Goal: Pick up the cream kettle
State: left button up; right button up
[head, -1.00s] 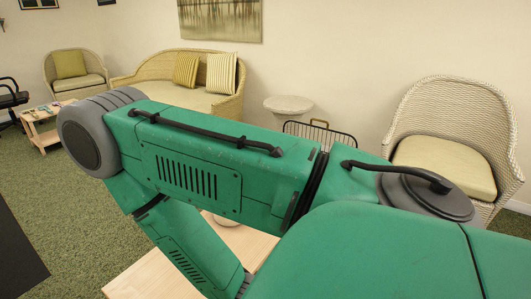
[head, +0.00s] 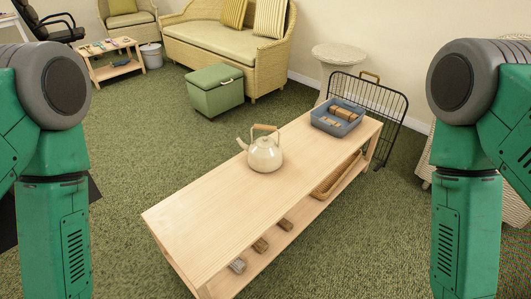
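The cream kettle (head: 265,156) stands upright on a long light-wood table (head: 195,216) in the head view. Its wooden handle arches over the top, and its spout points left. Both of my green arms show at the left and right edges, apart from the kettle and table. Their lower ends run out of the bottom of the picture, so neither gripper shows.
A grey-blue bin (head: 338,118) with rolled items sits at the table's far right end. The lower shelf holds a wicker tray (head: 336,177) and several small blocks. A black wire rack (head: 384,105) stands behind. A green ottoman (head: 215,89) stands beyond, with open carpet to the left.

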aim_at(264, 154)
jog(key=i+l+u, duration=0.1)
jog(key=i+l, duration=0.6)
jog(key=l, duration=0.2)
jog(key=i+l+u, duration=0.15)
jog(key=i+l, duration=0.5)
jog(key=l, duration=0.3)
jog(key=u, duration=0.05)
